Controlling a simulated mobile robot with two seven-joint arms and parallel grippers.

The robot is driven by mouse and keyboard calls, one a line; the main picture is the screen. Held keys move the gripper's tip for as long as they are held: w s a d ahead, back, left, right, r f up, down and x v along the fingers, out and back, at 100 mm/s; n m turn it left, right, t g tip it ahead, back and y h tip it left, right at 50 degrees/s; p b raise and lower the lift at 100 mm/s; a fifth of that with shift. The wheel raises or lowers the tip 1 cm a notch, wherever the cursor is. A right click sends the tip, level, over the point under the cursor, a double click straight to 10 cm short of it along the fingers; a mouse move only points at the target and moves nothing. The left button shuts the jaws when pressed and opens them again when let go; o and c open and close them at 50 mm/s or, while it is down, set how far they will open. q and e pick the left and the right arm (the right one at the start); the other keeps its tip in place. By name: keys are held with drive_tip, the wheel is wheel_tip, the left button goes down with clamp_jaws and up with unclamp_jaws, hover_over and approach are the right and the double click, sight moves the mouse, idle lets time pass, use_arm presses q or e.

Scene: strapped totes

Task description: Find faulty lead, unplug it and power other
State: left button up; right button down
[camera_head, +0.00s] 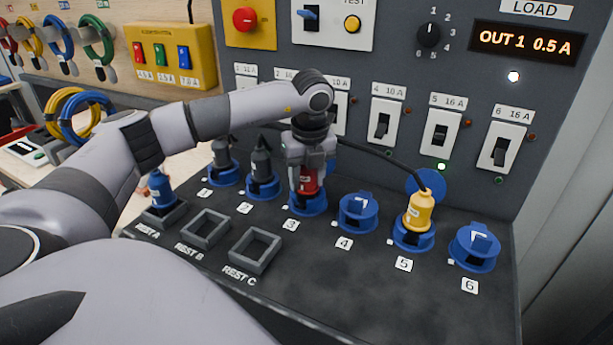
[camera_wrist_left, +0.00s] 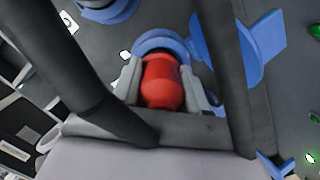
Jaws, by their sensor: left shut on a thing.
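My left gripper (camera_head: 308,170) is shut on a red plug (camera_head: 308,183), which stands upright at blue socket 3 (camera_head: 308,206). In the left wrist view the red plug (camera_wrist_left: 162,82) sits between the fingers, against the blue socket ring. A yellow plug (camera_head: 419,211) with a black lead is in socket 5. Dark plugs stand in socket 1 (camera_head: 222,177) and socket 2 (camera_head: 262,188). A blue plug (camera_head: 161,188) stands in rest A. Sockets 4 (camera_head: 358,215) and 6 (camera_head: 475,250) have closed blue lids. The display (camera_head: 524,42) reads OUT 1 0.5 A. My right gripper is not in view.
Rest B (camera_head: 206,214) and rest C (camera_head: 255,236) are empty square holders. Breaker 5 (camera_head: 440,135) has a lit green lamp. A selector knob (camera_head: 428,36), a red stop button (camera_head: 245,20) and a yellow test button (camera_head: 352,24) are on the panel. Coiled leads hang at left.

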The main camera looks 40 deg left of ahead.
use_arm(q)
drive_tip(key=shift+r+p, duration=0.55)
drive_tip(key=shift+r, duration=0.35)
drive_tip(key=shift+r+p, duration=0.55)
drive_tip(key=shift+r, duration=1.5)
drive_tip(key=shift+r, duration=0.25)
